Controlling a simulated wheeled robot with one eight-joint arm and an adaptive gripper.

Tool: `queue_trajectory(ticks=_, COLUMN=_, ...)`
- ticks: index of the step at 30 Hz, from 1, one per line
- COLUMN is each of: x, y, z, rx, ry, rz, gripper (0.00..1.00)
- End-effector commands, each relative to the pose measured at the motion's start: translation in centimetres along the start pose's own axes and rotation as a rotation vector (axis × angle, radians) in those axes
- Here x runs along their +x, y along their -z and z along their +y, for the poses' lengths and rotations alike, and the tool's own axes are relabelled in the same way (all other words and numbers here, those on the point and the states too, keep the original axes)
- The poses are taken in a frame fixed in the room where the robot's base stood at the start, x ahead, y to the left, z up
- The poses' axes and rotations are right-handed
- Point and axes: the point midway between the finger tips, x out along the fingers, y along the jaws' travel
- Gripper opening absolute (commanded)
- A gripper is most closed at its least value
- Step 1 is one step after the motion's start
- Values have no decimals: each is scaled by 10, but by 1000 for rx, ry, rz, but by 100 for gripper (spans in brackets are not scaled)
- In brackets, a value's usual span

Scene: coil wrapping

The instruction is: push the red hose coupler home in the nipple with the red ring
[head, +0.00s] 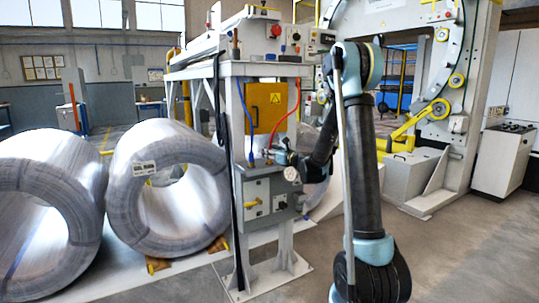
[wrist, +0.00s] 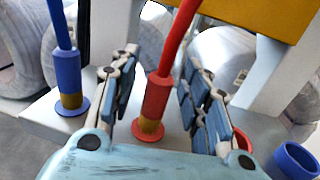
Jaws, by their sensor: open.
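The red hose coupler (wrist: 157,97) hangs at the end of a red hose (wrist: 180,35) and stands nearly upright. My gripper (wrist: 168,100) is open, with one finger on each side of the coupler. A small gap shows beside the right finger; the left finger is close, and I cannot tell if it touches. In the head view my gripper (head: 282,159) is at the stand, below the red hose (head: 289,122); the coupler is too small to tell there.
A blue coupler (wrist: 68,67) with a blue ring stands at left on the grey ledge (wrist: 42,122). A blue cup-like part (wrist: 297,160) and a red-rimmed part (wrist: 241,138) are at right, partly hidden. A yellow panel (head: 266,107) is behind. Wire coils (head: 166,190) lie left of the stand.

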Motion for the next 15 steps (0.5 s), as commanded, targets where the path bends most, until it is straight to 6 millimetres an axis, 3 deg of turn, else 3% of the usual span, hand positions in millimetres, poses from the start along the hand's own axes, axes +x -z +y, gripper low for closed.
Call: queue_trajectory(ticks=15, x=-88, y=1, z=-1, rx=0, ry=2, rz=1, gripper=43)
